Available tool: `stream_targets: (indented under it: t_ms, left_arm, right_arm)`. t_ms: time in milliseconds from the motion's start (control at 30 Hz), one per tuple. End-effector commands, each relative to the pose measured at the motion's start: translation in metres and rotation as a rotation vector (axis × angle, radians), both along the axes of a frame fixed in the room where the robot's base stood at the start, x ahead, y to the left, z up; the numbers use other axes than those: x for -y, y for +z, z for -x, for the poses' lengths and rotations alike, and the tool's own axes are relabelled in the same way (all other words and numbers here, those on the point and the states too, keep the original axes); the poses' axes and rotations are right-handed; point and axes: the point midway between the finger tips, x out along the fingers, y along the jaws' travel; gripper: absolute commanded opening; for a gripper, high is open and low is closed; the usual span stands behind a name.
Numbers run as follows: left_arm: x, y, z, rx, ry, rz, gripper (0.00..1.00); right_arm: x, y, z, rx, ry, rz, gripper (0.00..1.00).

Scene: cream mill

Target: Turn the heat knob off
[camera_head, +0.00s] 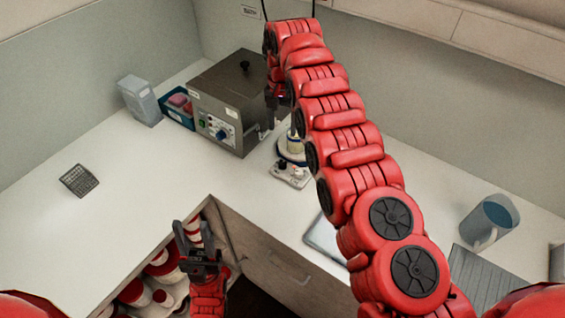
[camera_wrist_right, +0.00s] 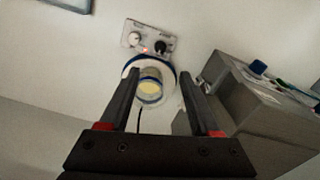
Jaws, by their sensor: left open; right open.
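A white hotplate (camera_head: 285,174) stands on the bench, partly hidden behind my right arm. In the right wrist view its front panel (camera_wrist_right: 148,27) has a white knob (camera_wrist_right: 133,39) and a black knob (camera_wrist_right: 160,46), with a small orange light between them. I cannot read which knob is for heat. A beaker (camera_wrist_right: 150,86) with pale yellow content sits on its round plate. My right gripper (camera_wrist_right: 159,76) is open and empty, pointing down above the beaker from behind, touching neither knob. My left gripper (camera_head: 195,240) is open and empty near the bench's front edge, far from the hotplate.
A grey metal bath (camera_head: 236,98) with a blue dial stands left of the hotplate. A blue tray (camera_head: 178,120) and a clear container (camera_head: 139,98) are beside it. A black rack (camera_head: 78,180) lies left, a blue jug (camera_head: 490,220) right. Bottles fill an open space below.

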Motion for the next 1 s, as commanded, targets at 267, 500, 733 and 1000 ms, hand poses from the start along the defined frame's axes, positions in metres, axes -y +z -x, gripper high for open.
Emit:
stream_targets:
  t_ms: [267,500,733,1000]
  left_arm:
    - [0.0,-0.065,0.0,0.0,0.0,0.0,0.45]
    - [0.0,-0.109,0.0,0.0,0.0,0.0,0.45]
    - [0.0,-0.11,0.0,0.001,0.0,0.0,0.45]
    - [0.0,-0.107,0.0,0.0,0.0,0.0,0.45]
  right_arm:
    - [0.0,-0.064,-0.001,0.001,0.0,-0.001,0.64]
    - [0.0,-0.109,-0.001,0.005,0.001,-0.001,0.64]
    - [0.0,-0.137,-0.001,-0.001,0.001,-0.001,0.64]
    - [0.0,-0.152,-0.001,0.003,0.001,-0.001,0.64]
